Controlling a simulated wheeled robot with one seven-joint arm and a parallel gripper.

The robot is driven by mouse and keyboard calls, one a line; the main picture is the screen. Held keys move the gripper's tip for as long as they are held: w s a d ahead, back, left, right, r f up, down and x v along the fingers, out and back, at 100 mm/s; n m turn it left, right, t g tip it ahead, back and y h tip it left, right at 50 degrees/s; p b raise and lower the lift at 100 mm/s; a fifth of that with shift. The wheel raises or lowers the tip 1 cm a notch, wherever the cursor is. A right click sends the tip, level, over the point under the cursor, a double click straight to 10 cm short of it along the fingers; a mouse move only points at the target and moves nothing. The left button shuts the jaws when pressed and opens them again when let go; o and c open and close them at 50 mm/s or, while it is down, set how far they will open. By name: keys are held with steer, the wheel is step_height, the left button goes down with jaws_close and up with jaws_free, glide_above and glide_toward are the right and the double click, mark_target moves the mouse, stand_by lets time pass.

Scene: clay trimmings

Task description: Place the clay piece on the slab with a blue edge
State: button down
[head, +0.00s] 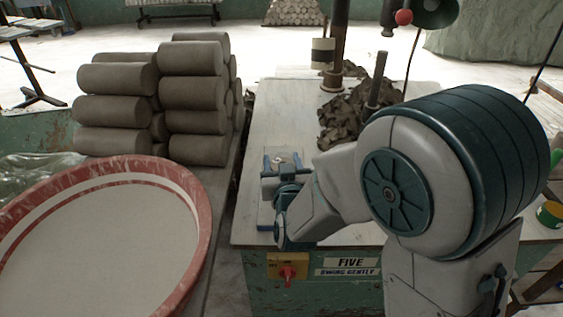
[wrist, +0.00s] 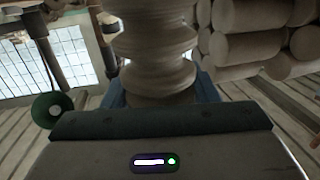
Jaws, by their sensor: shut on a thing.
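My gripper (head: 281,163) is over the near left part of the bench, its blue fingers on either side of a clay piece (head: 279,157). The clay piece shows only as a small pale patch in the head view. In the wrist view the clay piece (wrist: 155,58) is a ridged, grey-beige column standing between the blue fingers, and my gripper (wrist: 160,90) is shut on it. A pale, bluish-edged slab (head: 265,215) lies on the bench below my gripper, mostly hidden by my arm. I cannot tell whether the clay touches it.
A bench (head: 270,110) holds a heap of dark clay trimmings (head: 345,112) and a post (head: 338,45). Stacked clay cylinders (head: 115,110) and a red-rimmed basin (head: 205,215) stand to the left. A red switch (head: 288,271) is on the bench front. The bench's back left is clear.

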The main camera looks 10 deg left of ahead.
stand_by(0.3)
steer(key=c, duration=0.6)
jaws_free()
steer(key=shift+o, duration=0.2)
steer(key=shift+r, duration=0.15)
steer(key=b+v, duration=1.1)
steer(key=v, duration=0.1)
steer(key=shift+b, duration=0.3)
